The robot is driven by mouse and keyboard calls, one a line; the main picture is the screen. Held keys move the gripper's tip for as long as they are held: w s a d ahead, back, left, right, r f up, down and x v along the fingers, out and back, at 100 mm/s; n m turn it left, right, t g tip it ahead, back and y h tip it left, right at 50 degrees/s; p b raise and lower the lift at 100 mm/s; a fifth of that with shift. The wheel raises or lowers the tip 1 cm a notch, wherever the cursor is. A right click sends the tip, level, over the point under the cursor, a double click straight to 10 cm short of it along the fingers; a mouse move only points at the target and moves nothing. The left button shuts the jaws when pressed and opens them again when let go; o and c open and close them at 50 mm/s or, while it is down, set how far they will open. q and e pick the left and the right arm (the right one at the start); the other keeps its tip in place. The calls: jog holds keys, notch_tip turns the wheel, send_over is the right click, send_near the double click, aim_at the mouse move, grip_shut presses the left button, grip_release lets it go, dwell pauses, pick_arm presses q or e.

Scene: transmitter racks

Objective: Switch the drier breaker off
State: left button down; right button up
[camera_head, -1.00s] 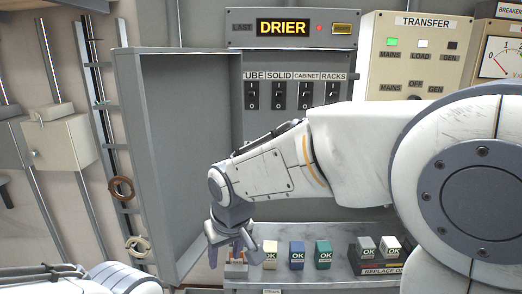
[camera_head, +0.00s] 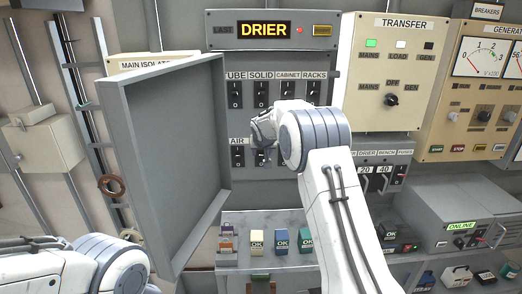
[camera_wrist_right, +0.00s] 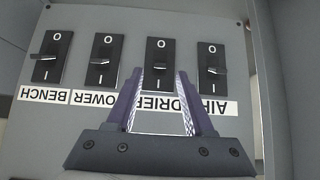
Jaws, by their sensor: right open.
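The drier breaker (camera_wrist_right: 159,64) is a black switch in the right wrist view, which shows its label upside down. Its lever sticks out between the O and I marks, much like its neighbours' levers. My right gripper (camera_wrist_right: 158,85) is open, its two fingers on either side of the drier switch's lower part and label. I cannot tell whether they touch the lever. In the head view my right gripper (camera_head: 259,150) is at the lower breaker row, beside the air breaker (camera_head: 237,156), and mostly hides the drier breaker. My left arm shows at lower left; its gripper is out of frame.
A grey cabinet door (camera_head: 160,160) stands open left of the panel. The display (camera_head: 267,30) above reads DRIER, with a red light. A shelf (camera_head: 232,261) with several coloured blocks lies below. The transfer panel (camera_head: 395,70) is at right.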

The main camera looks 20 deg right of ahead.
jog(key=p+x, duration=0.1)
jog(key=x, duration=0.2)
jog(key=shift+f, duration=0.1)
grip_shut()
jog(key=f+t+h+b, duration=0.1)
jog(key=t+b, duration=0.2)
jog(key=b, duration=1.4)
jog(key=f+t+h+b, duration=0.1)
jog(key=f+t+b, duration=0.1)
jog(key=b, duration=1.6)
jog(key=f+t+h+b, duration=0.1)
jog(key=t+b, duration=0.4)
jog(key=b, duration=1.3)
jog(key=shift+s+a+f, duration=0.15)
jog(key=shift+s+f, duration=0.15)
jog(key=shift+f, duration=0.15)
jog(key=shift+r+t+b, duration=0.1)
jog(key=shift+t+b, duration=0.4)
jog(key=shift+b, duration=0.55)
jog(key=shift+r, duration=0.1)
grip_release()
